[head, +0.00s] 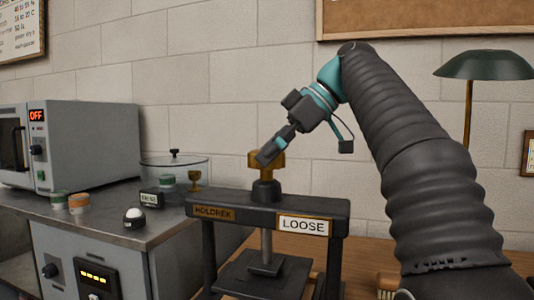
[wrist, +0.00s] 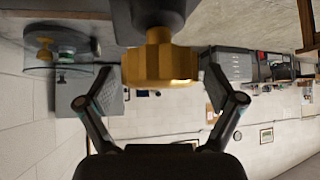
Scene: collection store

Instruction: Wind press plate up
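The press (head: 200,232) has a dark crossbar with a HOLDREK plate and a label (head: 303,226) reading LOOSE. A brass knob (head: 279,161) stands on top of its collar. Below the crossbar a grey spindle (head: 266,240) runs down to a dark square plate (head: 288,276). My gripper (head: 268,155) is at the knob, reaching down from the upper right and partly covering it. In the wrist view the gripper (wrist: 160,76) is open, with the brass knob (wrist: 160,68) between its fingers and a visible gap on each side.
An oven-like device (head: 85,148) reading OFF stands on the metal counter at left. Small jars, a timer (head: 150,198) and a glass-covered dish (head: 174,166) sit near the press. A green lamp (head: 484,66) stands at right. A brush (head: 388,283) lies right of the press.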

